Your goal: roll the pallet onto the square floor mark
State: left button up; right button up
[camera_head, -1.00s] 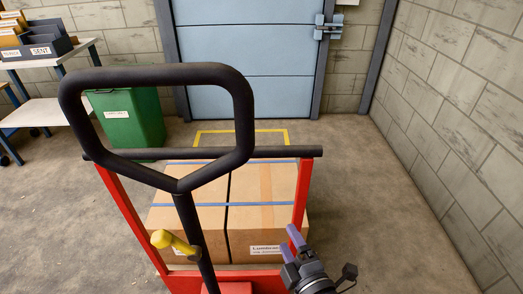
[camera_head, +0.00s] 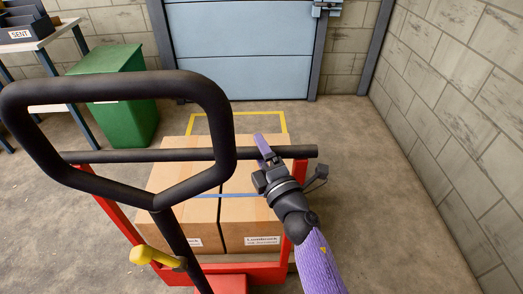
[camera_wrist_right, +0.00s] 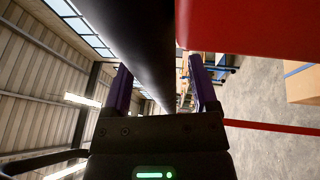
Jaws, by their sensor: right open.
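Two cardboard boxes (camera_head: 170,178) with blue straps sit as the load on a red-framed truck (camera_head: 118,222); I cannot make out a pallet under them. The truck has a black crossbar (camera_head: 110,156) and a black loop handle (camera_head: 228,140) with a yellow grip (camera_head: 150,256). The yellow square floor mark (camera_head: 237,113) lies beyond the load, its near part hidden. My right gripper (camera_head: 264,148) is at the right part of the crossbar. In the right wrist view, its open purple fingers (camera_wrist_right: 160,90) stand either side of the bar (camera_wrist_right: 128,30). My left gripper is out of view.
A green bin (camera_head: 122,105) stands left of the mark. A shelf table (camera_head: 45,40) is at the far left. A blue door (camera_head: 240,50) closes the back. A block wall (camera_head: 465,110) runs along the right, with clear floor (camera_head: 375,190) beside the truck.

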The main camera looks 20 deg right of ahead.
grip_shut()
dwell(0.5)
dwell(0.8)
